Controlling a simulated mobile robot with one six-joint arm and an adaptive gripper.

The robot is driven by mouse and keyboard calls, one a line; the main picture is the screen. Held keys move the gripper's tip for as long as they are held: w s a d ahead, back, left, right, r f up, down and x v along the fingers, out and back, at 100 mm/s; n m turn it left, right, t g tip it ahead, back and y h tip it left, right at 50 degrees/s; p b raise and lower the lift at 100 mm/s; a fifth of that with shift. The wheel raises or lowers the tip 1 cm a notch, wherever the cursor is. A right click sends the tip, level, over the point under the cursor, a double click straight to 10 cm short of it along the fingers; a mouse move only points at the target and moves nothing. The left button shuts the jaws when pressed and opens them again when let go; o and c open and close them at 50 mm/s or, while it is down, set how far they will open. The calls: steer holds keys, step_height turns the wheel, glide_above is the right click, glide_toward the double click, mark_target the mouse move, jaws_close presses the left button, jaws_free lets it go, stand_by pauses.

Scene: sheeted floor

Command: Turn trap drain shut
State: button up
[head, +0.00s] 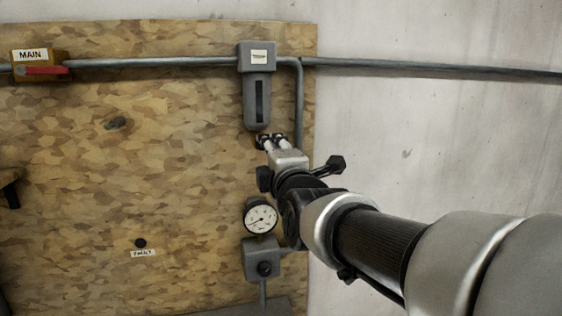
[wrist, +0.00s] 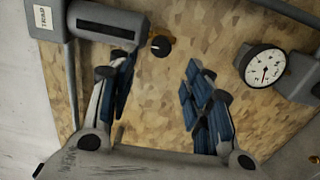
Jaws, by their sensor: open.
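The trap is a grey unit with a slotted bowl (head: 258,98), mounted on the wooden board under the pipe. In the wrist view its bowl (wrist: 100,22) lies at the top left, with a "TRAP" label on its head. A small black drain knob (wrist: 160,46) with a pale mark sits by the bowl's lower end. In the head view the knob cannot be made out behind my gripper (head: 271,141). In the wrist view my gripper (wrist: 160,75) is open and empty. Its blue-padded fingers point toward the knob, which shows between and beyond their tips, apparently untouched.
A round gauge (head: 260,217) stands above a grey box (head: 262,262) with a dark knob, below my gripper. A "MAIN" valve with a red handle (head: 45,70) is at the upper left. A black button (head: 140,243) labelled "FAULT" is on the board. A pipe (head: 299,110) runs down right of the trap.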

steer(key=v, duration=0.3)
steer(key=shift+s, duration=0.3)
steer(key=s+d+f+m+g+h+b, duration=0.1)
steer(key=s+d+f+m+g+b, duration=0.3)
steer(key=s+f+m, duration=0.3)
steer(key=s+d+f+m+g+h+b, duration=0.2)
steer(key=s+d+f+m+g+b, duration=0.2)
steer(key=s+f, duration=0.9)
steer(key=s+d+f+m+g+h+b, duration=0.2)
steer(key=s+d+f+m, duration=0.6)
steer(key=f, duration=1)
steer(key=s+m+g+b, duration=0.2)
steer(key=s, duration=0.1)
steer(key=shift+d+f+g, duration=0.2)
steer(key=shift+g, duration=0.2)
